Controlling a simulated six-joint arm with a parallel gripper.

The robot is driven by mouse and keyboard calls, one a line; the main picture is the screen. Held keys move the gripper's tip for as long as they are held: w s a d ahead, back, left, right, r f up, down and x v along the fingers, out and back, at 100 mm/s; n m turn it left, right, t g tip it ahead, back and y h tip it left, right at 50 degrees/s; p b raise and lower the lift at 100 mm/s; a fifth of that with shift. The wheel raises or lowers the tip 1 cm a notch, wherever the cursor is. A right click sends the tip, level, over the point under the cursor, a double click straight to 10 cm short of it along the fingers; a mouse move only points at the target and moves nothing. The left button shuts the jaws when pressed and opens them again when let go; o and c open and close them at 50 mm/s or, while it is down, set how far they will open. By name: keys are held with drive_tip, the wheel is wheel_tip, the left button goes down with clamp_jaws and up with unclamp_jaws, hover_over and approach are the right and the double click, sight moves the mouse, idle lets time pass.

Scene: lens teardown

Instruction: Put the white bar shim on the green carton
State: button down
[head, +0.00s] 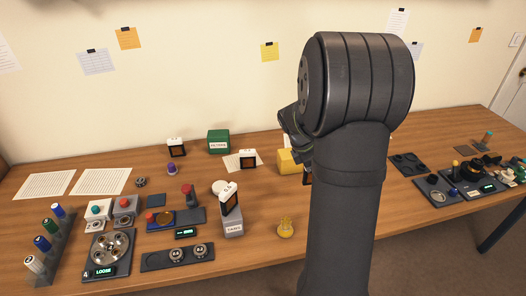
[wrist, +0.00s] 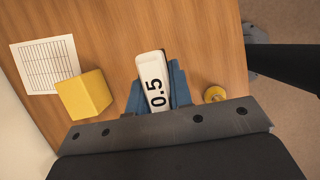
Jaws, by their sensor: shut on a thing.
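The white bar shim (wrist: 152,72), marked 0.5, lies between the blue fingers of my gripper (wrist: 157,88) in the wrist view. My gripper is shut on it, with its far end sticking out past the fingers. In the head view my arm hides most of the gripper and the shim. The green carton (head: 218,142) stands at the back of the table, left of my arm, with a white label on its front. No shim shows on its top. The carton is not in the wrist view.
A yellow block (head: 288,161) stands between the carton and my arm; it also shows in the wrist view (wrist: 84,94). White-topped pieces (head: 176,148) and (head: 248,159) stand either side of the carton. A yellow round piece (head: 286,228) lies nearer the front edge.

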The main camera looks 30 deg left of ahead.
drive_tip(key=w+a+r+n+y, duration=0.25)
drive_tip(key=w+a+n, duration=0.2)
drive_tip(key=a, duration=0.65)
drive_tip(key=w+a+r+n+t+y, duration=0.1)
drive_tip(key=w+a+r+n, duration=0.3)
drive_tip(key=a, duration=0.8)
drive_tip(key=w+a+r+n+y, duration=0.25)
drive_tip(key=a+n, duration=0.35)
drive_tip(key=a, duration=0.5)
drive_tip(key=h, duration=0.1)
hover_over(218, 133)
wheel_tip(218, 133, down, 7)
drive_tip(key=shift+f, duration=1.85)
drive_tip(key=shift+f, duration=0.15)
drive_tip(key=c, duration=1.3)
unclamp_jaws()
